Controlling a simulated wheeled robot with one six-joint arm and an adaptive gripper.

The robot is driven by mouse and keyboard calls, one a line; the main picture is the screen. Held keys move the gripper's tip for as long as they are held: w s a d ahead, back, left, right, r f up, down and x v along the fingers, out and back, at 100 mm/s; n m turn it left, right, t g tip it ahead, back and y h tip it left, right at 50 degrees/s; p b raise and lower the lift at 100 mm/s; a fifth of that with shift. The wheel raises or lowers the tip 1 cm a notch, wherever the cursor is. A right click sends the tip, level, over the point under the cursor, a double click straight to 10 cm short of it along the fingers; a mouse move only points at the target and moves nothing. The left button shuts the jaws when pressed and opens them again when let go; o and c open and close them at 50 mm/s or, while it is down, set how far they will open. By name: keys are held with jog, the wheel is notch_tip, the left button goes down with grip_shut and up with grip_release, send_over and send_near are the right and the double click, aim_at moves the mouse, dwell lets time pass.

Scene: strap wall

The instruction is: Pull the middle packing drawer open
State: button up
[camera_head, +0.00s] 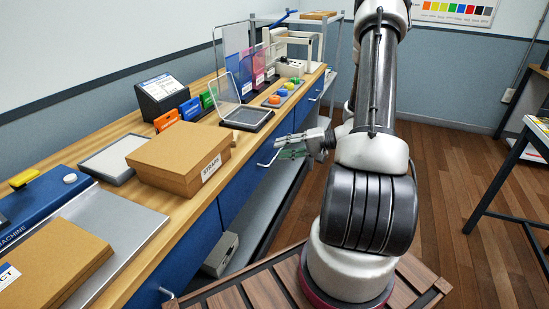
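The middle packing drawer (238,190) is a blue front under the wooden bench top, and it looks flush with the bench. Its pale bar handle (266,161) sticks out near the drawer's upper edge. My gripper (281,149) is at the far end of this handle, reaching in from the right with its fingers towards the drawer front. The fingers are small in view and overlap the handle's end. I cannot tell whether they touch it or close on it.
A cardboard box labelled STRAPS (180,155) stands on the bench above the drawer. A grey lower shelf (262,205) holds a grey bin (221,254). A clear-panelled stand and coloured buttons (281,92) sit farther back. The wooden floor (450,190) right of my arm is clear.

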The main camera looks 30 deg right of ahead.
aim_at(275, 157)
jog(key=w+d+f+m+t+h, duration=0.2)
jog(key=d+f+m+t, duration=0.1)
jog(key=d+f, duration=0.3)
jog(key=x, duration=0.8)
jog(key=shift+s+a+f, duration=0.15)
jog(key=shift+s+a, duration=0.05)
jog(key=shift+s, duration=0.1)
grip_shut()
